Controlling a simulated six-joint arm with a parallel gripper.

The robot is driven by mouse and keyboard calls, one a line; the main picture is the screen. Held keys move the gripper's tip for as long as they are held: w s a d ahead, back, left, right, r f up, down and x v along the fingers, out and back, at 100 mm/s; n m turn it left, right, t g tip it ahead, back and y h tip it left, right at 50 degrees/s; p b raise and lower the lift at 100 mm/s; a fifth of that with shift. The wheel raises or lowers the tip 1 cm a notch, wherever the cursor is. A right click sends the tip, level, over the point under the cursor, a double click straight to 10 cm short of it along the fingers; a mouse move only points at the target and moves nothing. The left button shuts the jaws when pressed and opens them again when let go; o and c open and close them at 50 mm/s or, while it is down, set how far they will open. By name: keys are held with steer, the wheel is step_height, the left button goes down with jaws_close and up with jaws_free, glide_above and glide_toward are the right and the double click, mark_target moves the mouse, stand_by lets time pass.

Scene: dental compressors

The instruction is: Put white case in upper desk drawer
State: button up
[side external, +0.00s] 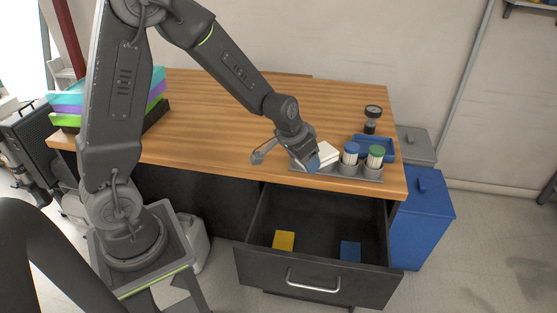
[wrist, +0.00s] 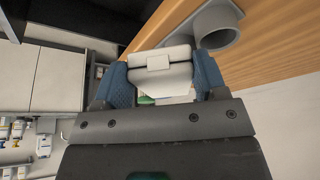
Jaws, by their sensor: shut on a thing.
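The white case (side external: 327,153) is at the front right of the wooden desk, beside a grey holder. In the wrist view the white case (wrist: 164,68) sits between the two blue fingertips of my gripper (wrist: 163,84). My gripper (side external: 312,163) is shut on it; I cannot tell whether the case still touches the desk or holder. The upper desk drawer (side external: 318,223) is pulled open below and in front of my gripper. A yellow block (side external: 283,240) and a blue block (side external: 350,251) lie in it, with bare floor around them.
Blue-topped (side external: 351,152) and green-topped (side external: 376,155) containers stand in the grey holder (side external: 369,173), right of the case. Behind them are a blue tray (side external: 379,147) and a dark hourglass-shaped object (side external: 372,118). Coloured trays (side external: 66,106) are stacked at left. A blue bin (side external: 422,212) stands right of the drawer.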

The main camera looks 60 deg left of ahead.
steer(key=w+a+n+y, duration=0.15)
steer(key=a+n, duration=0.35)
steer(key=a, duration=1.3)
steer(key=n+g+y, duration=0.1)
steer(key=n+y, duration=0.1)
steer(key=n, duration=0.2)
glide_above(226, 130)
steer(key=d, duration=0.1)
steer(key=shift+s+f, duration=0.25)
steer(key=shift+f, duration=0.25)
steer(key=shift+s+f, duration=0.2)
steer(key=shift+f, duration=2.8)
steer(key=shift+f, duration=0.15)
steer(key=o, duration=0.9)
steer(key=shift+o, duration=0.2)
